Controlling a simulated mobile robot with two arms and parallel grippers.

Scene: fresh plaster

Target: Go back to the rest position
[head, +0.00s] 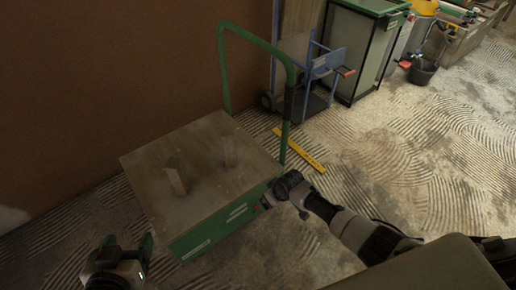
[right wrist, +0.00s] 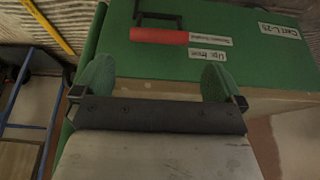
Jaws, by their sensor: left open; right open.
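My left gripper (head: 127,243) shows at the lower left in the head view, its two green fingers apart and nothing between them. It is near the front left of a green cart (head: 205,240) with a wooden top. My right arm comes in from the right, and its gripper (head: 267,200) is by the cart's right end, its fingers hard to make out there. In the right wrist view its two green fingers (right wrist: 158,80) are spread wide, facing the cart's green panel (right wrist: 260,55). A red handle (right wrist: 158,35) on that panel lies beyond the fingers, not gripped.
The cart has a tall green push bar (head: 289,100) and dusty pieces on its top. A yellow level (head: 300,150) lies on the floor behind it. A blue hand truck (head: 322,65) and a black bucket (head: 422,72) stand farther back.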

